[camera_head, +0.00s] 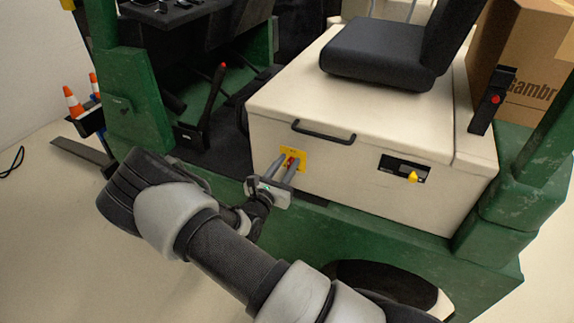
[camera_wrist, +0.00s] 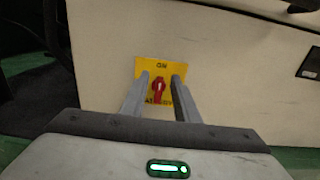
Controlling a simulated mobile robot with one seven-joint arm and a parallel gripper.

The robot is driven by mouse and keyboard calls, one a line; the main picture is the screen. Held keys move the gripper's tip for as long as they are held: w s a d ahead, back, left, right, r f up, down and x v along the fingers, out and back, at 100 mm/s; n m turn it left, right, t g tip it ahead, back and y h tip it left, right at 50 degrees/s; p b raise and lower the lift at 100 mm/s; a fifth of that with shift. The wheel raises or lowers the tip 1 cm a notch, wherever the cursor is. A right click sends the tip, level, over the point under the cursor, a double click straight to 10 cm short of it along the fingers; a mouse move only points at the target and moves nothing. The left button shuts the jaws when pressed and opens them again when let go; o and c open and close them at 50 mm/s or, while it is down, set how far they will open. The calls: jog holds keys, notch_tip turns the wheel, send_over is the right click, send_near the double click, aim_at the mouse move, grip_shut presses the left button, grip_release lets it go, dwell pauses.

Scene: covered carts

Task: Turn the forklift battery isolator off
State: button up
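The battery isolator is a red handle (camera_wrist: 157,88) on a yellow plate (camera_wrist: 160,66) on the cream front panel of the forklift's seat box. The plate reads "ON" at its top, and its lower lettering is partly covered. The handle looks roughly upright in the wrist view. My gripper (camera_wrist: 161,76) is open, with one finger on each side of the handle in the picture. I cannot tell whether the fingers touch it. My gripper (camera_head: 283,162) also shows in the head view.
A black grab handle (camera_head: 323,132) sits above the plate, and a recessed panel with a yellow knob (camera_head: 412,177) lies to the right. A black lever with a red knob (camera_head: 216,92) stands left of the box. The green chassis (camera_head: 350,235) runs below.

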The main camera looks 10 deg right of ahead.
jog(key=shift+c, duration=0.3)
grip_shut()
jog(key=shift+r+n+p, duration=0.1)
jog(key=shift+n+p, duration=0.2)
jog(key=n+p, duration=0.1)
jog(key=n, duration=0.1)
jog(key=n+p, duration=0.1)
jog(key=n, duration=0.1)
jog(key=n+p, duration=0.1)
jog(key=n, duration=0.1)
jog(key=shift+w+a, duration=0.35)
jog(key=n, duration=0.2)
jog(key=n+p, duration=0.1)
jog(key=n, duration=0.1)
jog(key=f+n, duration=0.1)
jog(key=shift+w+a+n, duration=0.15)
jog(key=shift+a+n, duration=0.1)
jog(key=shift+n, duration=0.15)
jog(key=n, duration=0.2)
jog(key=f+n, duration=0.1)
jog(key=n, duration=0.2)
jog(key=shift+a+p, duration=0.1)
jog(key=shift+p, duration=0.3)
jog(key=shift+n, duration=0.4)
